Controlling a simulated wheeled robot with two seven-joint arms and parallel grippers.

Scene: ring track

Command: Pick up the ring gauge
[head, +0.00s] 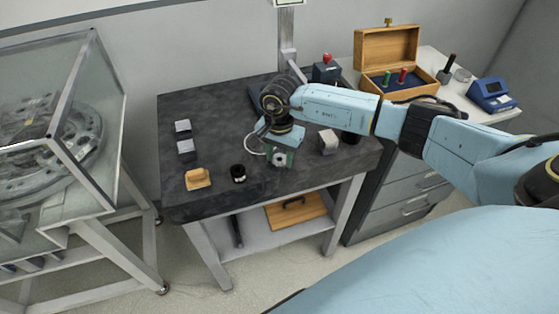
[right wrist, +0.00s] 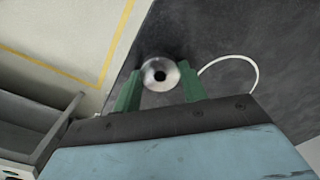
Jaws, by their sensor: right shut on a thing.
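The ring gauge is a silver metal disc with a dark round hole. In the right wrist view the ring gauge (right wrist: 160,75) sits between the two green fingers of my right gripper (right wrist: 160,90), which are shut on it. In the head view my right gripper (head: 280,158) points down over the front part of the dark table, with the ring gauge (head: 281,159) showing as a small pale spot between the fingers. I cannot tell whether it touches the tabletop. My left gripper is not in view.
The dark table (head: 215,115) carries a black cylinder (head: 238,173), a tan block (head: 198,179), grey blocks (head: 327,141) and a red-topped device (head: 326,69). A white cable (right wrist: 240,58) loops beside the gripper. An open wooden case (head: 388,50) and blue instrument (head: 490,95) stand right.

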